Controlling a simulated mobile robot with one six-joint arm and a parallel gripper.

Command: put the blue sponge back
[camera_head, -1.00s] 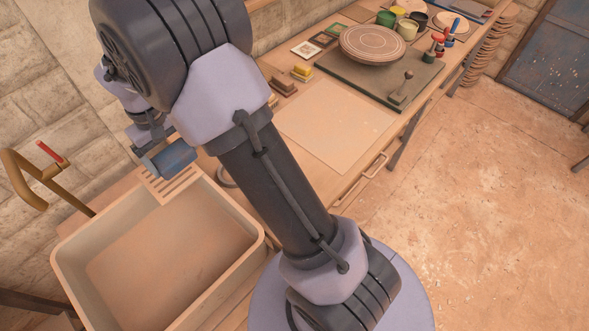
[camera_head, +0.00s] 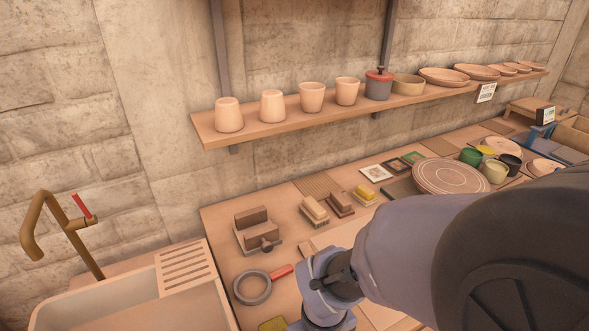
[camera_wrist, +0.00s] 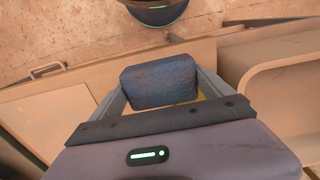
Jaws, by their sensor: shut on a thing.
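The blue sponge (camera_wrist: 160,80) is a dark blue, rough block, held between the two fingers of my gripper (camera_wrist: 158,84) in the wrist view. My gripper is shut on it. A bit of something yellow (camera_wrist: 202,96) shows just behind the sponge's right edge. In the head view my arm fills the lower right, and neither the gripper's fingers nor the blue sponge can be seen. A yellow-green piece (camera_head: 272,324) is cut off at that view's bottom edge.
The sink (camera_head: 130,311) with its slatted drainer (camera_head: 186,268) is at lower left, under a brass tap (camera_head: 62,222). A red-handled ring (camera_head: 254,288), wooden blocks (camera_head: 257,232) and brushes (camera_head: 315,211) lie on the bench. A shelf (camera_head: 290,126) of cups and dishes runs above.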

